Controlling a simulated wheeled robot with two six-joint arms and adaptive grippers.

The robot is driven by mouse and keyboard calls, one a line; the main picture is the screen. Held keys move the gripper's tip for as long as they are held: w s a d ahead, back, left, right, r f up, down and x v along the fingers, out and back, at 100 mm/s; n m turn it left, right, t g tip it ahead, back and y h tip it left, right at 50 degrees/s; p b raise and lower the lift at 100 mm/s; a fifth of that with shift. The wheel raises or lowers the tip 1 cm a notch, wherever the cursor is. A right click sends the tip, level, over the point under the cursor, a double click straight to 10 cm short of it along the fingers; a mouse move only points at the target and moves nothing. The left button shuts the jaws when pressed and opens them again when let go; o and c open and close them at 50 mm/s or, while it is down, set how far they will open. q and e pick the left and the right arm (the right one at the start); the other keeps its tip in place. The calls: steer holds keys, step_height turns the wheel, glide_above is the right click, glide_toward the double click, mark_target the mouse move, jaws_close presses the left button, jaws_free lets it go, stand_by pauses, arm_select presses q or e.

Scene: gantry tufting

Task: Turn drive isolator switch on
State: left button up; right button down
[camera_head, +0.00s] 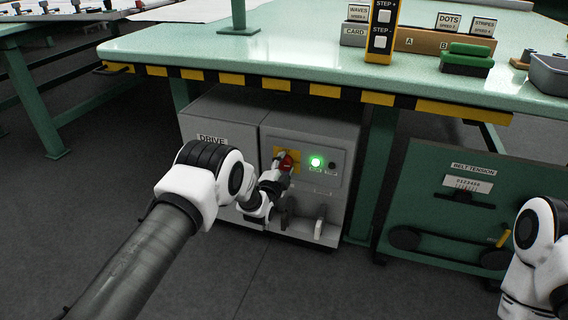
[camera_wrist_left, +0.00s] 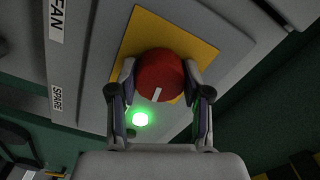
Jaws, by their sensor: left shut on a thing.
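The drive isolator switch is a red round knob (camera_head: 286,161) on a yellow plate, on the front of the grey drive cabinet (camera_head: 222,122) under the table. In the left wrist view the red knob (camera_wrist_left: 160,76) sits between my left fingers, with a short white mark near its lower edge and the yellow plate (camera_wrist_left: 196,42) behind it. My left gripper (camera_head: 281,172) is shut on the knob. A green lamp (camera_head: 316,161) glows beside it; the lamp also shows in the left wrist view (camera_wrist_left: 140,119). My right gripper is out of view; part of my right arm shows at the right edge.
The green table (camera_head: 300,55) with a yellow-black striped edge overhangs the cabinet. Lower grey levers (camera_head: 320,222) sit below the lamp. A green belt tension panel (camera_head: 455,215) stands at the right. The floor in front is clear.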

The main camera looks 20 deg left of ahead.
arm_select(q)
steer(key=shift+m, duration=1)
steer(key=o, duration=1.2)
steer(key=shift+c, duration=0.2)
steer(key=s, duration=1.2)
steer(key=shift+a, duration=0.15)
